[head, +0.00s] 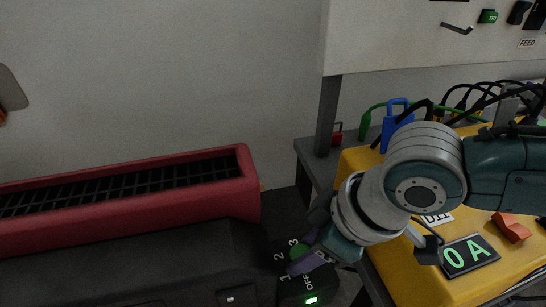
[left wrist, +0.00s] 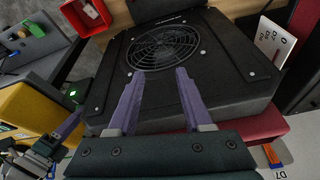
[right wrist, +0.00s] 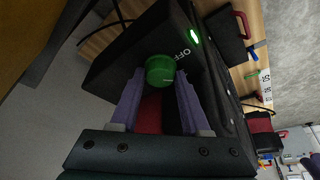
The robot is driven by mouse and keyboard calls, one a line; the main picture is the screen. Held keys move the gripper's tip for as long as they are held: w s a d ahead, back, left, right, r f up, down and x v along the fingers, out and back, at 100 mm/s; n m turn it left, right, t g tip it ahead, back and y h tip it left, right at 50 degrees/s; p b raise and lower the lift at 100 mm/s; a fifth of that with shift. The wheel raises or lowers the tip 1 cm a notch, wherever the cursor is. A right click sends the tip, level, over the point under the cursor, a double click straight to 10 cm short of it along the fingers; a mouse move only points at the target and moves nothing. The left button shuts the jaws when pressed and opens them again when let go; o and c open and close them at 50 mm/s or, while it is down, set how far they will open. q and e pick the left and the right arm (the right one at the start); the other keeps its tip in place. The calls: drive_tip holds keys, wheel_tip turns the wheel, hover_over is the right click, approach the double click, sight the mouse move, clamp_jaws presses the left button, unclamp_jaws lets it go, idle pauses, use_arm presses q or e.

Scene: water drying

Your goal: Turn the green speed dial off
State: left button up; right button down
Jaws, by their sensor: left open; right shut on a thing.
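The green speed dial (head: 299,252) sits on the black fan housing (head: 287,286), beside the white marks 1, 2, 3 and OFF. A green light (head: 311,300) glows next to OFF. My right gripper (head: 301,262) is shut on the dial. In the right wrist view the green dial (right wrist: 160,70) is between the purple fingertips, with OFF to its upper right. Which mark the dial points to cannot be told. My left gripper (left wrist: 160,72) is open and empty, over the black fan housing with its round grille (left wrist: 163,48) in the left wrist view.

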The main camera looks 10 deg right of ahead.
drive_tip(key=n+b, duration=0.1)
drive_tip(key=n, duration=0.1)
drive_tip(key=n+g+y+b, duration=0.1)
drive_tip(key=n+b, duration=0.1)
drive_tip(key=n, duration=0.1)
drive_tip(key=shift+w+f+g+b, duration=0.15)
drive_tip(key=shift+f+g+b, duration=0.05)
drive_tip(key=shift+g+b, duration=0.1)
drive_tip(key=n+g+b, duration=0.1)
drive_tip(key=n+b, duration=0.1)
drive_tip(key=n, duration=0.1)
drive_tip(key=shift+r, duration=0.1)
drive_tip(key=shift+w+d+n+b, duration=0.1)
drive_tip(key=shift+n+b, duration=0.2)
drive_tip(key=shift+b, duration=0.05)
drive_tip(key=shift+r+g, duration=0.1)
drive_tip(key=shift+g, duration=0.2)
drive_tip(key=shift+c, duration=1.9)
unclamp_jaws()
drive_tip(key=shift+r, duration=0.1)
drive_tip(key=p+v, duration=0.1)
drive_tip(key=v, duration=0.8)
drive_tip(key=shift+d+r, duration=0.3)
